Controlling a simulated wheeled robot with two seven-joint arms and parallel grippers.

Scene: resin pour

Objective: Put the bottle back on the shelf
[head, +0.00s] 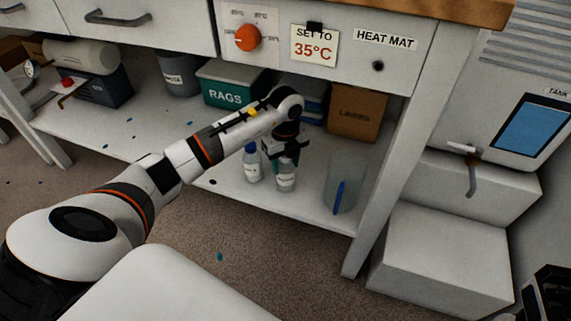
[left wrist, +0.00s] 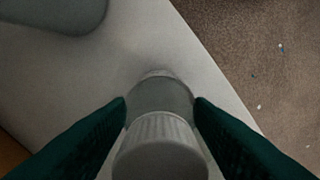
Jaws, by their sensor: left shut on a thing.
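A small clear bottle with a label (head: 286,178) is at the lower shelf (head: 228,197) under the bench, near its front edge. My left gripper (head: 287,152) reaches down over it and is shut on it. In the left wrist view, the bottle's pale ribbed cap (left wrist: 160,150) shows between the two dark green fingers (left wrist: 160,115). The bottle looks upright, its base at or just above the shelf; I cannot tell if it touches. A dark mechanical part at the lower right edge looks like my right gripper (head: 549,293), cut off by the frame.
A blue-capped bottle (head: 252,165) stands just left of the held one. A clear container with a blue stick (head: 345,182) stands to the right. Behind are a cardboard box (head: 355,112) and a green RAGS box (head: 232,88). A bench leg (head: 388,170) bounds the right; the shelf's left-middle is mostly clear.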

